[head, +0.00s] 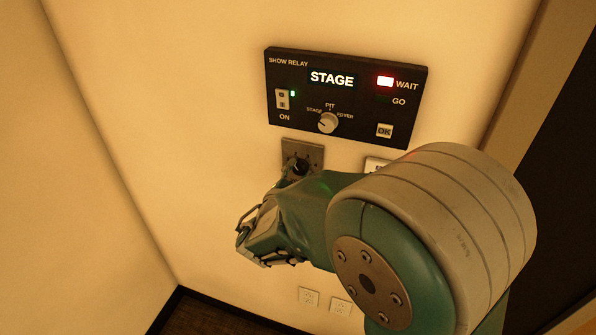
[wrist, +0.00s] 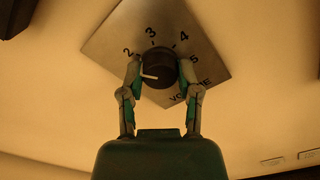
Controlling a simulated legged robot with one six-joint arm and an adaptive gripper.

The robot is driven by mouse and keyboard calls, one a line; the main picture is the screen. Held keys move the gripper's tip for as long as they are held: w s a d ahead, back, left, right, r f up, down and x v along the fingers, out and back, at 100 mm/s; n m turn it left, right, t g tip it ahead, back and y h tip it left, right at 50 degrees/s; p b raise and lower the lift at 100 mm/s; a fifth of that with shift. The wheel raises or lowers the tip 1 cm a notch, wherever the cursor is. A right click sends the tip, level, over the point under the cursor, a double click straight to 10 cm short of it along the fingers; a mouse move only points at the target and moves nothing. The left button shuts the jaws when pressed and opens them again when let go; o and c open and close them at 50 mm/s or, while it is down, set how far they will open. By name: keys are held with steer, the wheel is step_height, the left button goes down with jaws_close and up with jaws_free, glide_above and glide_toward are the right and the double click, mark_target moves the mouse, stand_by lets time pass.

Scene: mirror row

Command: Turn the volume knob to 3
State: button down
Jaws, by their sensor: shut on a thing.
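The volume knob (wrist: 161,68) is a round black knob on a square metal plate (wrist: 117,38). In the wrist view the plate looks tilted and carries the numbers 2, 3, 4 and 5. The knob's white pointer line points left, a little below the 2 mark. My gripper (wrist: 160,72) is shut on the knob, one finger on each side. The left finger covers the plate below the 2, and the right finger covers part of the word VOLUME. In the head view the knob (head: 300,166) is partly hidden by my arm.
Above the plate is a black SHOW RELAY panel (head: 292,67) with a STAGE display, a lit red WAIT lamp, a switch at ON, a selector knob (head: 328,122) and an OK button (head: 384,130). Another plate (head: 376,164) is partly behind my arm. Wall sockets (head: 309,296) sit low.

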steer(key=m, duration=0.5)
steer(key=shift+f, duration=0.25)
steer(key=m, duration=0.6)
steer(key=shift+s, duration=0.1)
steer(key=shift+m, duration=0.4)
steer(key=shift+c, duration=2.4)
jaws_free()
steer(key=shift+o, duration=0.9)
steer(key=shift+a, duration=0.1)
steer(key=shift+r, duration=0.1)
